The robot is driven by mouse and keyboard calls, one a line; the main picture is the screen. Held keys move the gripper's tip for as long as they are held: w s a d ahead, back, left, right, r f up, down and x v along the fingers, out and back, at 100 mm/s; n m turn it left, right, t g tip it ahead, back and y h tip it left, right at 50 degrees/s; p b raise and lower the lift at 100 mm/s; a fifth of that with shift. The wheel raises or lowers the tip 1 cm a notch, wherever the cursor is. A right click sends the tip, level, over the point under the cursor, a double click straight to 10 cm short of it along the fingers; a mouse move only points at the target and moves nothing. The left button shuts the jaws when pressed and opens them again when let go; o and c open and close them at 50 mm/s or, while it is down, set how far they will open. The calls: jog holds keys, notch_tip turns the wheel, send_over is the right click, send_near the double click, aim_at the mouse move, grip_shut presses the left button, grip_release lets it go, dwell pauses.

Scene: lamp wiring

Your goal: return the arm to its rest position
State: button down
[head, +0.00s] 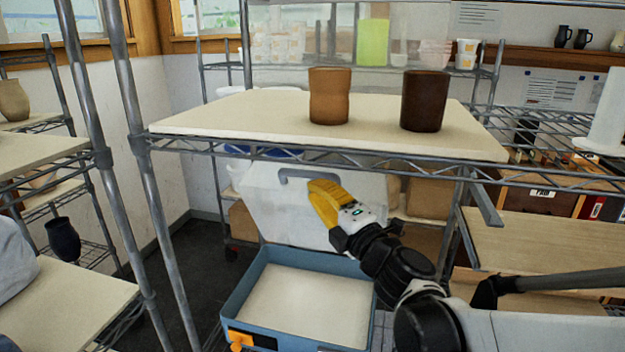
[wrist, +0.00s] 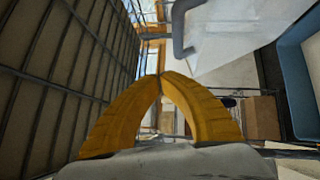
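My gripper (head: 322,202) has yellow fingers and is below the shelf board, in front of a white bin with a grey handle. In the wrist view the two fingertips (wrist: 160,75) meet at a point, with nothing between them. My arm reaches in from the lower right, with its dark joints above the right edge of a blue tray. I cannot tell whether the fingers touch the white bin.
A shelf board (head: 240,112) with two brown cups (head: 329,96) (head: 424,100) is above my gripper. The blue tray (head: 240,293) stands below. The white bin (head: 275,210) is behind. A metal post (head: 150,190) stands to the left. The wire shelf underside (wrist: 50,90) is close in the wrist view.

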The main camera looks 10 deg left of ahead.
jog(key=s+d+f+m+h+b, duration=0.2)
jog(key=s+d+f+m+h, duration=0.15)
jog(key=d+m+h, duration=0.7)
jog(key=s+d+f+m+h+b, duration=0.3)
jog(key=d+m, duration=0.5)
jog(key=d, duration=0.8)
jog(key=s+d+f+m+g+b, duration=0.2)
jog(key=s+f+m+g, duration=0.5)
jog(key=s+f, duration=1)
jog(key=shift+s+d+f+m+g+y, duration=0.35)
jog(key=shift+s+m+g, duration=0.1)
jog(key=shift+m, duration=0.8)
